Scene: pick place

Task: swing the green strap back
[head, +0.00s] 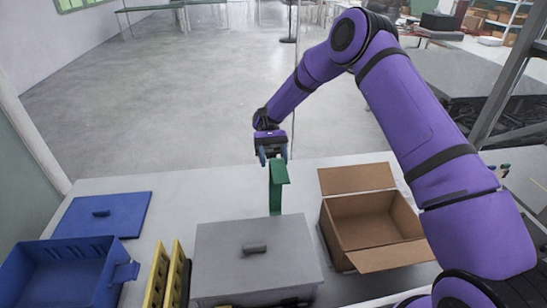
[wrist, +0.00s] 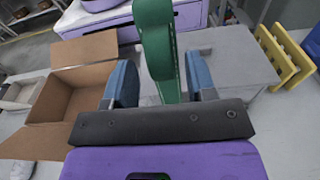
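The green strap (head: 277,190) stands upright at the back edge of the grey box (head: 215,240), its top bent over. My gripper (head: 273,155) is at the strap's top end, on the far side of the box. In the wrist view the strap (wrist: 163,45) passes between the two blue fingers of my gripper (wrist: 162,82). The fingers are apart, with a gap on the strap's left side and a narrower one on its right. The grey box (wrist: 232,55) lies beyond the strap there. The strap's lower end is hidden.
An open cardboard box (head: 372,218) stands right of the grey box. Yellow racks (head: 165,275), a blue bin (head: 60,275) and a blue lid (head: 100,214) are on the left. The white table (head: 190,190) is bare behind the grey box.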

